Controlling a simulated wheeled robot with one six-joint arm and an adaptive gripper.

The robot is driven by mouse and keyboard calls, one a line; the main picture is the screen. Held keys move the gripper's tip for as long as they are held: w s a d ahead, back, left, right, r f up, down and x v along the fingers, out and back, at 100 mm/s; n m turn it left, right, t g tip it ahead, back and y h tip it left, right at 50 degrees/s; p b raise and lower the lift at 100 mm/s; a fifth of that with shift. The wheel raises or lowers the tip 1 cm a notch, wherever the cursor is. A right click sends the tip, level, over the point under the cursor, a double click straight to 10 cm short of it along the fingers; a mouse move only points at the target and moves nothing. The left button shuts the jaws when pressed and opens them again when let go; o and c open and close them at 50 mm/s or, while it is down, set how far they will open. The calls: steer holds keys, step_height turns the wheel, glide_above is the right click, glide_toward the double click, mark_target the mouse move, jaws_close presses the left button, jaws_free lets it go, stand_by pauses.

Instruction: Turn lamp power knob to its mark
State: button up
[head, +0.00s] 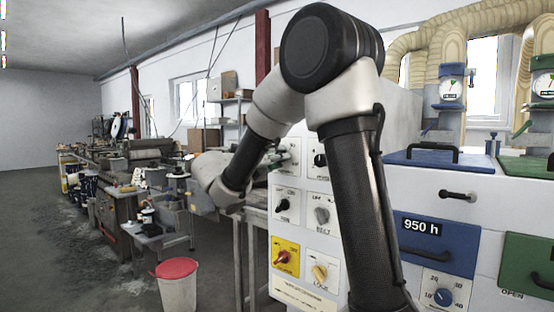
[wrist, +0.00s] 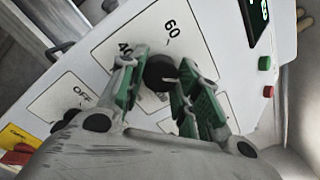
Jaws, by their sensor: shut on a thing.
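The lamp power knob (wrist: 159,72) is a round black knob on a white plate with the numbers 40 and 60 around it in the wrist view. My gripper (wrist: 163,66) has its green-padded fingers on both sides of the knob and is shut on it. The fingers cover part of the dial, and I cannot make out where the knob points or which mark is meant. In the head view my arm reaches to the upper left of the white control panel (head: 262,287), where the gripper is mostly hidden.
A switch marked OFF (wrist: 76,115) sits beside the dial. Green (wrist: 265,63) and red (wrist: 268,91) buttons lie to the right. Lower panel controls include a red knob on yellow (head: 284,258). A red-lidded bin (head: 177,290) stands on the floor, with open floor to its left.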

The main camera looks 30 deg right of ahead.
steer(key=o, duration=1)
steer(key=shift+o, duration=0.2)
steer(key=v, duration=1.2)
steer(key=shift+f, duration=0.1)
